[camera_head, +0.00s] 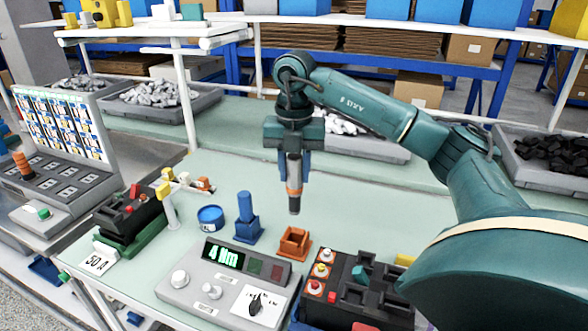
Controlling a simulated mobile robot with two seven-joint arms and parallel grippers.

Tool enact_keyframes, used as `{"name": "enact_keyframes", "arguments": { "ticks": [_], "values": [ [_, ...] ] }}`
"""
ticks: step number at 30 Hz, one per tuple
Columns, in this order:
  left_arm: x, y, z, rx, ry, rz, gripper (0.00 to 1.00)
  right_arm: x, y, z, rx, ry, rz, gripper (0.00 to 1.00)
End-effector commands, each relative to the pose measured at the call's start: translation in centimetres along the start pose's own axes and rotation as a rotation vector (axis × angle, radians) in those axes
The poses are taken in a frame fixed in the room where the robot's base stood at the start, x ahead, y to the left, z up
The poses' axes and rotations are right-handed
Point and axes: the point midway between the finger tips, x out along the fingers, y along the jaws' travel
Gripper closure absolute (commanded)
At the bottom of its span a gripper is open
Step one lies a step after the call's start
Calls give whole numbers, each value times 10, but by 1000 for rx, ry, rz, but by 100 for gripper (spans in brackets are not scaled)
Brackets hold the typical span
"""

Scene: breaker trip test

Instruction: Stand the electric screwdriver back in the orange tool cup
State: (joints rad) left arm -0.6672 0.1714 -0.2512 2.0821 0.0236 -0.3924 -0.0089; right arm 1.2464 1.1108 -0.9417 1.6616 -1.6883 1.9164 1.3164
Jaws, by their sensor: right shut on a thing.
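The electric screwdriver (294,193), grey with an orange band, hangs upright with its dark end down. My right gripper (293,177) is shut on it, with a blue finger on each side of its body. The orange tool cup (294,243) is a small square open-topped holder on the pale green bench. The screwdriver is above the bench, over or behind the cup in the picture, and apart from it; its exact depth I cannot tell. The inside of the cup is only partly visible. My left gripper is out of view.
A grey test unit (228,284) with a green display stands in front of the cup. A black terminal block (357,290) is at front right. Grey bins (160,116) line the back.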

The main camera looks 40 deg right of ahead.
Motion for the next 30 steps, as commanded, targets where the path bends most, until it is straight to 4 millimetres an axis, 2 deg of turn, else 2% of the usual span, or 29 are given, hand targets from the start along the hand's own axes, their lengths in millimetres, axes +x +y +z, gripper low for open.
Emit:
{"name": "enact_keyframes", "arguments": {
  "ticks": [10, 30],
  "values": [
    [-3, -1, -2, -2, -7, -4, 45, -3, 0, 0, 0, -1, 1, 93],
    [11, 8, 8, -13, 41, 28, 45, 53, 0, 0, 0, -1, 1, 93]
  ]
}}
